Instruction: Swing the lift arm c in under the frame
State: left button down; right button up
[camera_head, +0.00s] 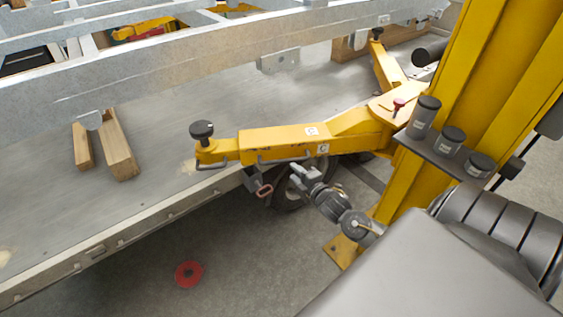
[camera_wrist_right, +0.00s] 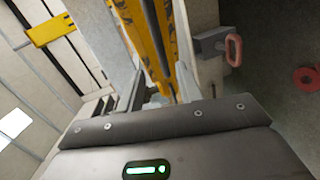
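Lift arm c (camera_head: 270,140) is a yellow jointed arm with C labels, reaching left from the yellow lift post (camera_head: 430,140). A dark round pad (camera_head: 202,130) stands upright on its free end, in front of the trailer's grey frame rail (camera_head: 150,72). A thin dark handle runs along the arm's near side. My right gripper (camera_head: 300,173) is at the arm's near underside, close to this handle. In the right wrist view the yellow arm (camera_wrist_right: 148,40) runs up ahead of the gripper. Whether the fingers are around the handle is unclear. My left gripper is out of view.
Wooden blocks (camera_head: 120,150) lie on the grey deck at left. A red ring (camera_head: 189,274) lies on the floor. Dark adapters (camera_head: 424,115) stand on a shelf by the post.

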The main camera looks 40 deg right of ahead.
aim_at(283, 162)
jog(key=x, duration=0.9)
jog(key=shift+w+f+p, duration=0.1)
jog(key=shift+w+p, duration=0.2)
jog(key=shift+p, duration=0.1)
grip_shut()
jog(key=shift+d, duration=0.1)
